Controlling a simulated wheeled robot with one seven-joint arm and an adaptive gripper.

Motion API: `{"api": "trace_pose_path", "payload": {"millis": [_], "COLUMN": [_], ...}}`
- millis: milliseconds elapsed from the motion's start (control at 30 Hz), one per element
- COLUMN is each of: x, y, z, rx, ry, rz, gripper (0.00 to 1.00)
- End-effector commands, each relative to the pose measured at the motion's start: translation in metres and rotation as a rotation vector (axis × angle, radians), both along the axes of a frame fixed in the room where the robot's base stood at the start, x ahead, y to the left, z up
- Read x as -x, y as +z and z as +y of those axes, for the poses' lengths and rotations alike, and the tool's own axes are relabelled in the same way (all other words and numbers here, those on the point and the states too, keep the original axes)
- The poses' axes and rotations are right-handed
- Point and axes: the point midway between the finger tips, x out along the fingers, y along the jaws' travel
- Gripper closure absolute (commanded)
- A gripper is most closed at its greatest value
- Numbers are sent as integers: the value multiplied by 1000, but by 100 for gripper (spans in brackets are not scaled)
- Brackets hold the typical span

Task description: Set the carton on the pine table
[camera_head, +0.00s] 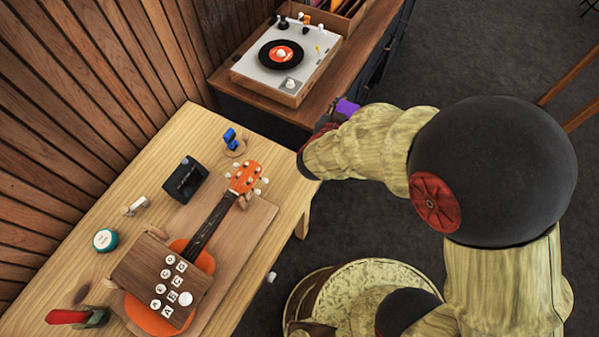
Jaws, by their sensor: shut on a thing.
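The pine table (150,155) is the light wooden table at the left. My gripper (312,158) is just off its right edge, between it and the dark cabinet, and looks higher than the tabletop. My own arm hides much of the gripper and its fingers. A small purple thing (347,108) shows at the gripper's far side; it seems to be the carton in its hold, mostly hidden. I see no other carton on the table.
A ukulele (212,222) lies on a board, partly under a brown box with round buttons (160,275). A black holder (185,180), blue item (230,138), teal tin (105,240) and red-handled tool (68,316) stand around. A record player (285,60) sits on the dark cabinet.

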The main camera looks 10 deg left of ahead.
Motion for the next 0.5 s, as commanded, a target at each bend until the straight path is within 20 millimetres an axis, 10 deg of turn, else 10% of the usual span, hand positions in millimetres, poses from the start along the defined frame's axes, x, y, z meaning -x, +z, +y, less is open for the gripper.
{"api": "trace_pose_path", "payload": {"millis": [500], "x": [146], "y": [-20], "z": [109], "rx": [1], "ry": [-38], "rz": [0], "gripper": [90]}}
